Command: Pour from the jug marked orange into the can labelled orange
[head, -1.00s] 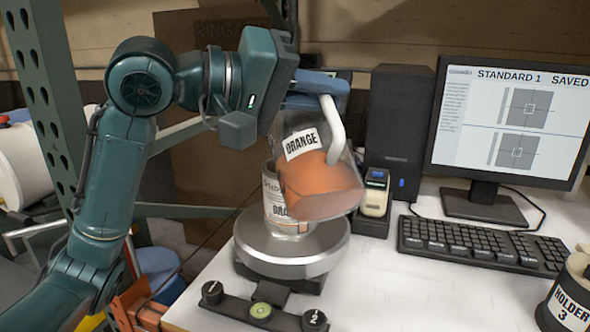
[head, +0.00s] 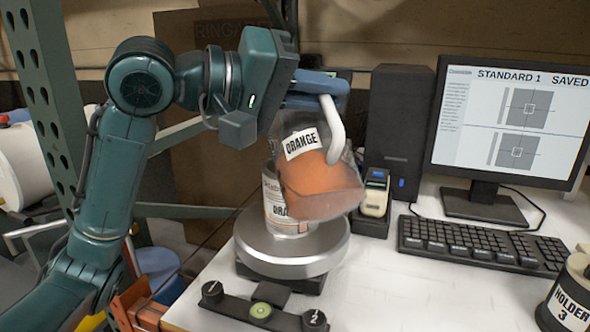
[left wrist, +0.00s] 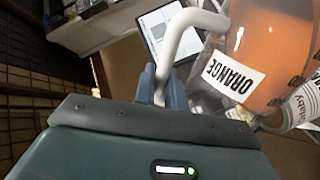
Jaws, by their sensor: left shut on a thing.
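The clear jug marked ORANGE (head: 320,178) holds orange liquid and hangs tilted above the round scale plate. My left gripper (head: 318,88) is shut on its white handle (head: 332,130). In the left wrist view my left gripper (left wrist: 160,88) meets the white handle (left wrist: 185,28), with the jug (left wrist: 265,55) at the right. The can (head: 277,205), its label partly covered and reading "ORA", stands on the scale plate behind and below the jug. The jug hides the can's mouth, so I cannot tell whether liquid is flowing. My right gripper is out of view.
The silver scale plate (head: 290,250) stands near the table's left edge. A handheld device (head: 375,192) in a dock, a black tower (head: 397,125), a keyboard (head: 480,242) and a monitor (head: 510,100) are to the right. HOLDER 3 (head: 568,300) stands at the front right.

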